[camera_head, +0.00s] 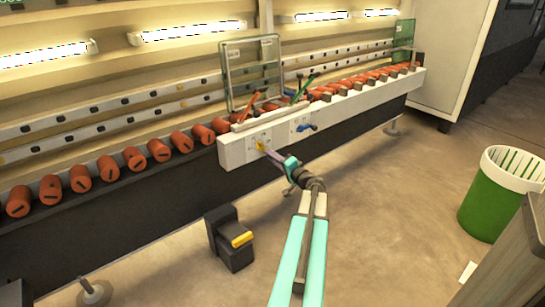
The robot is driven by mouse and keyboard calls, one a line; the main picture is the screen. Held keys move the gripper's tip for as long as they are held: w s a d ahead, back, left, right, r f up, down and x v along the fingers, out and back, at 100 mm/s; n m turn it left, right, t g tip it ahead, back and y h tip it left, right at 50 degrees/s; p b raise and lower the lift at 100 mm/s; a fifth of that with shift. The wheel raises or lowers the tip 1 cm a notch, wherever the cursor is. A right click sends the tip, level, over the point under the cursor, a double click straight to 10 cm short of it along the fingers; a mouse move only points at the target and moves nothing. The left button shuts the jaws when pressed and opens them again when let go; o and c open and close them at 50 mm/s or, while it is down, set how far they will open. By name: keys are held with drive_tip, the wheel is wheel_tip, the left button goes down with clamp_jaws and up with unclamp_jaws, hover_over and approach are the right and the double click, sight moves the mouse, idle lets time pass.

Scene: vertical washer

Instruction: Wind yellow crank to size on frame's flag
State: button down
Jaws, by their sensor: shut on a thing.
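The yellow crank (260,145) is on the front of the white control housing (232,153). My gripper (265,150) reaches it from the lower right and is shut on it; the fingertips hide part of the crank. A glass pane in a grey-green frame (229,80) stands upright behind the housing. A small pale tag (233,54), perhaps the flag, is at its upper left; its writing is too small to read. Marks on the housing near the crank are also unreadable.
A blue crank (307,127) sits right of the yellow one on the housing. Orange rollers (134,158) line the conveyor. A second framed pane (404,34) stands far right.

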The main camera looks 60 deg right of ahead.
drive_tip(key=shift+w+a+f+m, duration=0.1)
drive_tip(key=shift+w+a+m, duration=0.2)
drive_tip(key=shift+a, duration=0.1)
drive_tip(key=c, duration=1.6)
unclamp_jaws()
drive_tip(key=p+v, duration=0.3)
drive_tip(key=v, duration=1.1)
drive_tip(key=shift+s+d+f, duration=0.15)
